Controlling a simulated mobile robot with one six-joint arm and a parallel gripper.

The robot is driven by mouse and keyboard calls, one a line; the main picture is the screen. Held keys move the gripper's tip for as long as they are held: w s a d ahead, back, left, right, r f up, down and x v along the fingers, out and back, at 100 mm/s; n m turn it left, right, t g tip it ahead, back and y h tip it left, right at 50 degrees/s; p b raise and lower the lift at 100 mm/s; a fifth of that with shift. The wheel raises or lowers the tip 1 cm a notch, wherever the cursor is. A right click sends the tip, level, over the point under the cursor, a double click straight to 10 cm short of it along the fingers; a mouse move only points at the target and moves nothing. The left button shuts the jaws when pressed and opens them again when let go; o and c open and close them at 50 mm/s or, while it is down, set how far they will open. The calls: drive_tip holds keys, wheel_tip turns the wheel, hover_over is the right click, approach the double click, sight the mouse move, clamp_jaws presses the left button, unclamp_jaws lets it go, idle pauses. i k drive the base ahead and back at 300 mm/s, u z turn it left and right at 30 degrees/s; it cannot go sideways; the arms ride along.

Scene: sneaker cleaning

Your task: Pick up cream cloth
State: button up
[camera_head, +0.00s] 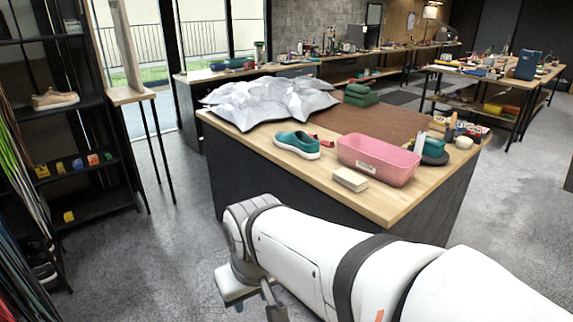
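A small cream block-shaped item (350,180), which looks like the folded cream cloth, lies flat near the front edge of the wooden-topped workbench (385,207). It is just in front of the pink bin (378,158), close beside it. My arm reaches in from the lower right, with its wrist in front of the bench and to the left of the cloth. My gripper (256,297) is low at the bottom edge, apart from the cloth and partly cut off. Its fingertips are not clearly seen, so its opening cannot be told.
A teal sneaker (297,144) stands left of the bin. A crumpled silvery sheet (265,102) and folded green cloths (360,95) lie behind. Bottles and brushes (450,130) crowd the right end. A dark shelf (75,130) stands left, with open floor between.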

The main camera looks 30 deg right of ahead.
sight(352, 181)
drive_tip(key=z, duration=1.3)
